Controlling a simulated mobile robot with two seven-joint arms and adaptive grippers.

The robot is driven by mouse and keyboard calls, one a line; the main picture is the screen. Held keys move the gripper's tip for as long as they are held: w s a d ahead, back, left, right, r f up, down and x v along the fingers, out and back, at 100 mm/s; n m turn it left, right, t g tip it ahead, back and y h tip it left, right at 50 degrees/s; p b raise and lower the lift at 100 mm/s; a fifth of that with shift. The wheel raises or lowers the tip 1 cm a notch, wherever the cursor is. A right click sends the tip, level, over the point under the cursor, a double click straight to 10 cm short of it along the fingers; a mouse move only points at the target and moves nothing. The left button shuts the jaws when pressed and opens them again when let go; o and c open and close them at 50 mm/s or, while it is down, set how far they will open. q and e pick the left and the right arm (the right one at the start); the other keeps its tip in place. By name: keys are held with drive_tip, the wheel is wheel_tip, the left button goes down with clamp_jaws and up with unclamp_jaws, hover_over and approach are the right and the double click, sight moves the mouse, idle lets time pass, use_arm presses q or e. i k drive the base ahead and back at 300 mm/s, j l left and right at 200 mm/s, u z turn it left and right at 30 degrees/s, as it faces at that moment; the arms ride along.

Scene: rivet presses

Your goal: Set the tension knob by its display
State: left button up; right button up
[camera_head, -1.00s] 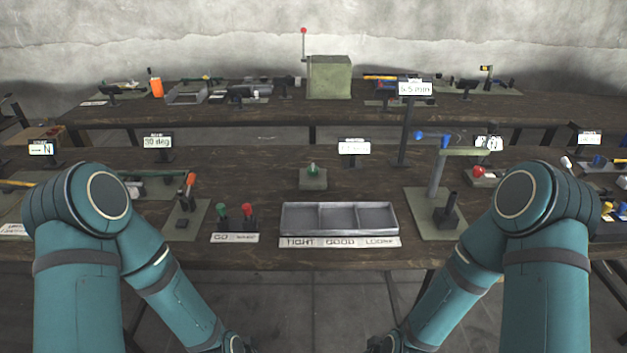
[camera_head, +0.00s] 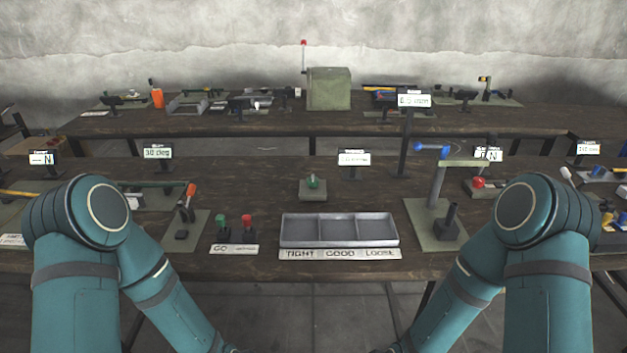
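Several small displays stand on the near bench, and their labels are too small to read surely. One display at the right (camera_head: 488,154) shows an N, with a red knob (camera_head: 478,183) in front of it. Another display at the far left (camera_head: 43,158) also shows an N. A green knob (camera_head: 313,182) sits on a grey block, with a white display (camera_head: 354,158) behind it to the right. I cannot tell for sure which knob is the tension knob. Both my forearms run down past the bottom edge, so neither gripper shows.
A three-part metal tray (camera_head: 339,243) lies at the front, labelled TIGHT, GOOD, LOOSE. Green and red buttons (camera_head: 234,229) stand left of it. A press with a blue handle (camera_head: 434,215) stands at the right. A display reads 30 deg (camera_head: 158,152). A second bench (camera_head: 215,122) stands behind.

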sight(477, 182)
drive_tip(key=z, duration=1.15)
